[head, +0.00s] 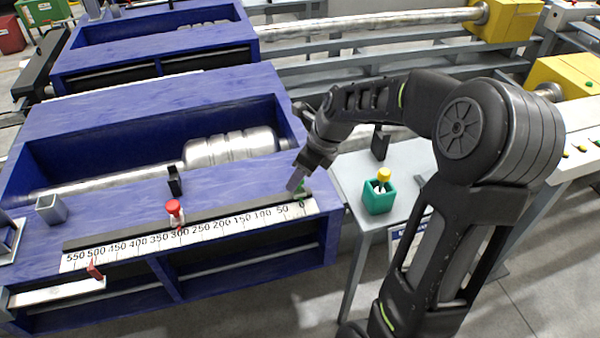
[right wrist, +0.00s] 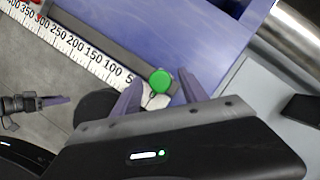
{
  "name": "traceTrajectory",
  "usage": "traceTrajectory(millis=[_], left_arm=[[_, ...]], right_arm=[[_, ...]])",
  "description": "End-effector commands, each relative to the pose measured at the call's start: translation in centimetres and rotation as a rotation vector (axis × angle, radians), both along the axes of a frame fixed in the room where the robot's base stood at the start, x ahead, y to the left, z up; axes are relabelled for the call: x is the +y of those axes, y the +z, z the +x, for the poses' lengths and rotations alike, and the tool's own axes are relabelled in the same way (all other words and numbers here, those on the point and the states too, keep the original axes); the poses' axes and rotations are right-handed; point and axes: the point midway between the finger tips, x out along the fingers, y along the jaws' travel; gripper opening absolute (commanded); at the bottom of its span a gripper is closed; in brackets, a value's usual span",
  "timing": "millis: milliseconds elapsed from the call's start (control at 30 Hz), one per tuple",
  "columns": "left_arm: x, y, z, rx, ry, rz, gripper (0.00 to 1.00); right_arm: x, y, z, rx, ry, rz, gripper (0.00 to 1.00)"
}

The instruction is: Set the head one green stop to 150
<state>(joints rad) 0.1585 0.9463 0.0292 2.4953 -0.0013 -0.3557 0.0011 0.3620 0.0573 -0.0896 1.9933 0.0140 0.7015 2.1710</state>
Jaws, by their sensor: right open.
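The green stop (head: 302,188) sits on the dark rail (head: 130,231) near the 0 end of the white number scale (head: 215,229). Its exact reading is hidden. In the right wrist view its round green knob (right wrist: 160,81) lies between the spread fingers of my right gripper (right wrist: 161,78). The right gripper (head: 296,182) is open, just at the stop in the head view; I cannot tell whether it touches. The scale's 150 mark (right wrist: 93,53) is clear. A dark gripper, apparently my left one (right wrist: 55,101), shows at the left of the right wrist view; its jaws are unclear.
A black upright piece (head: 175,180) stands behind the rail. The rail between the two stops looks free.

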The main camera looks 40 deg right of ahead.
Motion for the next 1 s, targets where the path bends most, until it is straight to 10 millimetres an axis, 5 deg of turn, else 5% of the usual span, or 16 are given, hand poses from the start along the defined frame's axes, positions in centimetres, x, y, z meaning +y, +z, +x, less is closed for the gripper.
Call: traceTrajectory(millis=[100, 733, 1000], left_arm=[[0.0, 0.0, 0.0, 0.0, 0.0, 0.0, 0.51], [0.0, 0.0, 0.0, 0.0, 0.0, 0.0, 0.51], [0.0, 0.0, 0.0, 0.0, 0.0, 0.0, 0.51]], right_arm=[[-0.01, 0.03, -0.01, 0.0, 0.0, 0.0, 0.51], [-0.03, 0.07, -0.01, -0.001, 0.001, -0.001, 0.0], [-0.03, 0.07, 0.01, -0.001, 0.001, -0.001, 0.0]])
